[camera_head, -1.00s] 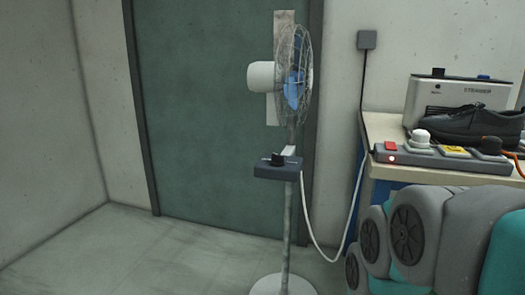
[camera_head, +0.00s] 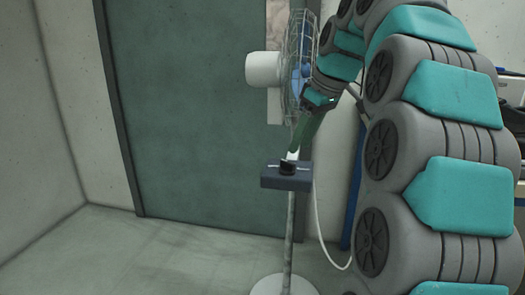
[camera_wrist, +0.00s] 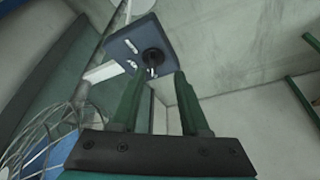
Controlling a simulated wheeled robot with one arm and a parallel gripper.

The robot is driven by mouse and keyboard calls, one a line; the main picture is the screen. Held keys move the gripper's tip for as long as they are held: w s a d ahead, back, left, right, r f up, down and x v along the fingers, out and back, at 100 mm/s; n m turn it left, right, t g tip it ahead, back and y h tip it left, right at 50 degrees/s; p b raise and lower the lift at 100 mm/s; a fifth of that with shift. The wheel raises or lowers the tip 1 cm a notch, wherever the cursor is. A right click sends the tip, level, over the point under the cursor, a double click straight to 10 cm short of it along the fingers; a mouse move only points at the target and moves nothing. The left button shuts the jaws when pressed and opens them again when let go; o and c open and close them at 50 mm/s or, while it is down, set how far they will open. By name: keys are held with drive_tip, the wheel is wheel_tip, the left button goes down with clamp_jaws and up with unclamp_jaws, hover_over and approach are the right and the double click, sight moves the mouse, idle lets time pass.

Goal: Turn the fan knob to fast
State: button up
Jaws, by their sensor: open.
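The fan's dark blue control box (camera_head: 270,182) sits partway up its stand, with a black knob (camera_head: 287,168) on top. In the wrist view the box (camera_wrist: 174,38) shows beyond the fingers. The round black knob (camera_wrist: 153,57) lies just past the fingertips, roughly in line with the gap between them. White marks show on the box beside the knob. My gripper (camera_head: 294,147) comes down from the upper right and points at the knob from a little above. It is open and empty in the wrist view (camera_wrist: 160,76). I cannot tell any contact with the knob.
The fan head (camera_head: 264,68) with its wire cage stands just above and left of my gripper. The pole runs down to a round base (camera_head: 283,285). A white cable (camera_head: 318,215) hangs right of the pole. Floor to the left is clear.

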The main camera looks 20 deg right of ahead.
sight(288, 162)
drive_tip(key=shift+w+a+f, duration=0.1)
drive_tip(key=shift+w+f, duration=0.6)
drive_tip(key=shift+f, duration=0.3)
drive_tip(key=shift+w+a+f, duration=0.15)
drive_tip(key=shift+w+f, duration=0.5)
drive_tip(key=shift+f, duration=0.4)
drive_tip(key=shift+w+a+f, duration=0.1)
drive_tip(key=shift+w+f, duration=0.6)
drive_tip(key=shift+f, duration=0.3)
clamp_jaws()
